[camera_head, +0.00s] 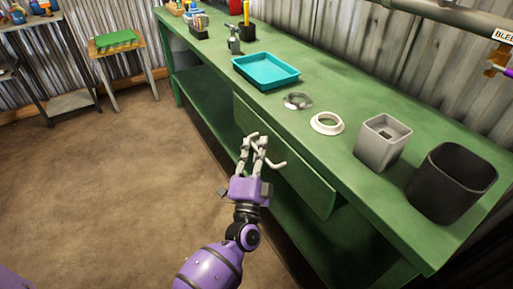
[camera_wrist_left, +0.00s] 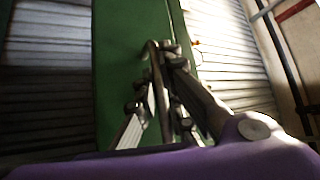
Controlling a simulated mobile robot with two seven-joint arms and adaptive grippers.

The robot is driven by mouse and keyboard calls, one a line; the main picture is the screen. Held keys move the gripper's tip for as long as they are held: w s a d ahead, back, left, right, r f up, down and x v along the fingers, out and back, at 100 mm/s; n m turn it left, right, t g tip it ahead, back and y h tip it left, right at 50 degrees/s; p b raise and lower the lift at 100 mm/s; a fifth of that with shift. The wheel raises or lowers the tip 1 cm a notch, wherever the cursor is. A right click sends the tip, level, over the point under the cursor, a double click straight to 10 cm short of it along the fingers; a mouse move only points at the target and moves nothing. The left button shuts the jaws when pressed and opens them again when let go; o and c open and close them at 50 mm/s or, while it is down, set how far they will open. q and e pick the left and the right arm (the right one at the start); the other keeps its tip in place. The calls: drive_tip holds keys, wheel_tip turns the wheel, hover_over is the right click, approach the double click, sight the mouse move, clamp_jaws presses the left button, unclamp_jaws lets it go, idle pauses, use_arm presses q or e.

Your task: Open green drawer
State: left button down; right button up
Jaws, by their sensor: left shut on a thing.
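The green drawer (camera_head: 305,180) is set under the top of the green workbench, and its long front faces the open floor. I cannot tell whether it stands slightly out. Its curved metal handle (camera_head: 277,165) shows beside my left gripper (camera_head: 257,143). My left gripper is shut on the handle, with its fingers partly hiding it. In the left wrist view the fingers (camera_wrist_left: 165,85) close around the thin bar in front of the green drawer face (camera_wrist_left: 125,50). My right gripper is not in view.
On the workbench (camera_head: 335,88) stand a teal tray (camera_head: 266,71), a metal ring (camera_head: 297,101), a white ring (camera_head: 327,123), a grey square container (camera_head: 382,142) and a black bin (camera_head: 450,183). A small table (camera_head: 118,50) stands back left. The brown floor before the drawer is clear.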

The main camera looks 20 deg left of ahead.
use_arm(q)
drive_tip(key=shift+s+a+p, duration=0.3)
drive_tip(key=shift+s+p, duration=0.05)
drive_tip(key=shift+s, duration=0.05)
drive_tip(key=s+a+p, duration=0.8)
drive_tip(key=s+a, duration=0.7)
drive_tip(key=s, duration=0.5)
drive_tip(key=shift+a+f, duration=0.15)
drive_tip(key=shift+a, duration=0.05)
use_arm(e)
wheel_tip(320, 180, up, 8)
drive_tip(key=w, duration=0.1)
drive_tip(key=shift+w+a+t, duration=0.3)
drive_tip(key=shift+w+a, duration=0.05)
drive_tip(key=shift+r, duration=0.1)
use_arm(q)
drive_tip(key=c, duration=2.1)
unclamp_jaws()
drive_tip(key=v, duration=1.2)
drive_tip(key=shift+d, duration=0.1)
